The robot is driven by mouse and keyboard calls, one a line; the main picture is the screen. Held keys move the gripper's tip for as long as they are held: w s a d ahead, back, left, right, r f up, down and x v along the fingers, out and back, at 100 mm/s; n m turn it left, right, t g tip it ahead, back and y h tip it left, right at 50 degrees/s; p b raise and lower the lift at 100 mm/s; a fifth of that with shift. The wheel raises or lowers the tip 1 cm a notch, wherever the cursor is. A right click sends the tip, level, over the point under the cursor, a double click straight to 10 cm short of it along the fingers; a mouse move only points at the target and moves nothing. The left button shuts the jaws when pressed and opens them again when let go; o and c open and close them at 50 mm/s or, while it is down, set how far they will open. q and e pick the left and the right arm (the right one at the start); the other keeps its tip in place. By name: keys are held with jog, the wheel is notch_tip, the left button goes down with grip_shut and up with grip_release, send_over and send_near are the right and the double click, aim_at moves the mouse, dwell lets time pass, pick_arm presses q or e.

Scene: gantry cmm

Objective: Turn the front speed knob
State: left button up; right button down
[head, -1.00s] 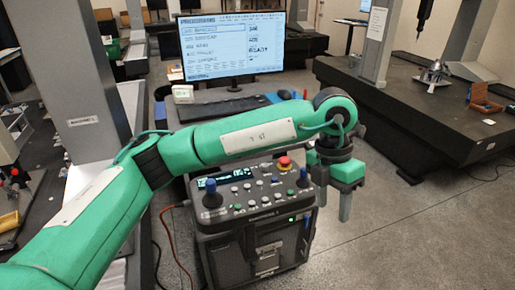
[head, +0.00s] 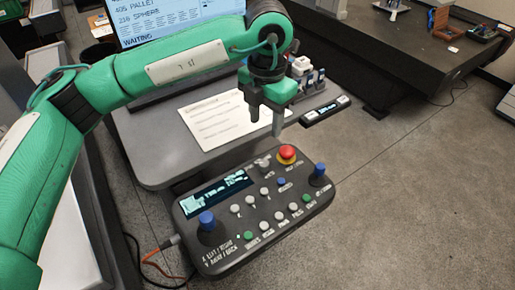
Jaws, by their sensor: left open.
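The black control panel (head: 253,258) fills the lower middle of the head view. A small grey knob (head: 262,163) sits at its back edge, left of a red mushroom button (head: 287,154); its label is too small to read, so I cannot tell if it is the speed knob. Blue-topped joysticks stand at the panel's left (head: 207,222) and right (head: 319,173). My left gripper (head: 265,117) is open and empty, pointing down, beyond the panel's back edge in the picture and apart from the knobs. My right gripper is out of view.
Behind the panel, a grey desk (head: 150,150) holds a printed sheet (head: 215,117), a small display device (head: 325,110) and a monitor (head: 180,22). A dark granite table (head: 400,60) stands at the back right. The floor right of the panel is clear.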

pick_arm(q)
jog(key=p, duration=0.2)
send_near(264, 162)
jog(key=shift+s+d+f, duration=0.1)
jog(key=shift+s+f, duration=0.05)
jog(key=shift+s, duration=0.05)
notch_tip(264, 162, down, 7)
jog(key=p, duration=0.2)
jog(key=shift+w+f+p, duration=0.1)
jog(key=shift+p, duration=0.3)
jog(key=shift+f, duration=0.55)
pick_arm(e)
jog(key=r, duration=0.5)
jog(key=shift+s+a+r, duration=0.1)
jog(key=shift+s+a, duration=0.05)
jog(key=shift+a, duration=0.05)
pick_arm(q)
jog(key=c, duration=1)
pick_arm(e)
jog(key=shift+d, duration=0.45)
